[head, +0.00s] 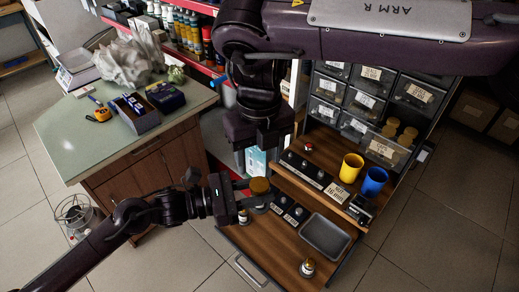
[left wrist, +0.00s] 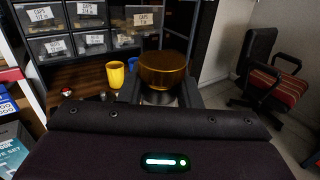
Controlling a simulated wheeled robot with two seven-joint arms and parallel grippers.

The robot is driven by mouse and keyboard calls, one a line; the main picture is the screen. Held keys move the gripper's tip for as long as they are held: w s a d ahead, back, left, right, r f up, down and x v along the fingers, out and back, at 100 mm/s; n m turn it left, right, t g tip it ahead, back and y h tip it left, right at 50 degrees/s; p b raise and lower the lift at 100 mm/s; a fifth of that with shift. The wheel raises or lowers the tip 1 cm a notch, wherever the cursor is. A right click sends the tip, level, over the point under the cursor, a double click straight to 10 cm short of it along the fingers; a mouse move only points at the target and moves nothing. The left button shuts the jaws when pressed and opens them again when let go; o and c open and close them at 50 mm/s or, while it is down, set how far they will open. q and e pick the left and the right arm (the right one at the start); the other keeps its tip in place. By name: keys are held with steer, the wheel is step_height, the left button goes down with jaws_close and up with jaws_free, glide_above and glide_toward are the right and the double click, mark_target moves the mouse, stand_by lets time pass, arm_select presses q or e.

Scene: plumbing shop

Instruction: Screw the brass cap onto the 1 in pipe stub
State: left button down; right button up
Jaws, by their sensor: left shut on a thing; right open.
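The brass cap (head: 259,185) is a wide amber-brown disc, held in the fingers of my left gripper (head: 246,197) above the left part of the pulled-out wooden drawer. In the left wrist view the brass cap (left wrist: 163,72) sits upright between the fingertips. My right gripper (head: 265,142) hangs above and behind it, pointing down, open and apart from the cap. Small dark fittings with white labels (head: 294,213) stand on the drawer, partly hidden by the left gripper. I cannot tell which is the 1 in stub. A brass-topped piece (head: 307,267) stands alone near the drawer's front.
A grey tray (head: 325,236) lies on the drawer (head: 262,246). A yellow cup (head: 351,167) and a blue cup (head: 374,181) stand on the shelf behind, below labelled bins (head: 369,76). A green-topped counter (head: 75,140) is at left. An office chair (left wrist: 270,75) shows in the wrist view.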

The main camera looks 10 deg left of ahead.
mark_target(260, 183)
steer(key=n, duration=0.4)
steer(key=shift+r, duration=0.15)
steer(key=n, duration=0.4)
steer(key=shift+r+n, duration=0.15)
steer(key=shift+n, duration=0.25)
steer(key=n, duration=0.4)
steer(key=shift+r, duration=0.1)
steer(key=n, duration=0.5)
steer(key=shift+r, duration=0.15)
steer(key=shift+f, duration=4)
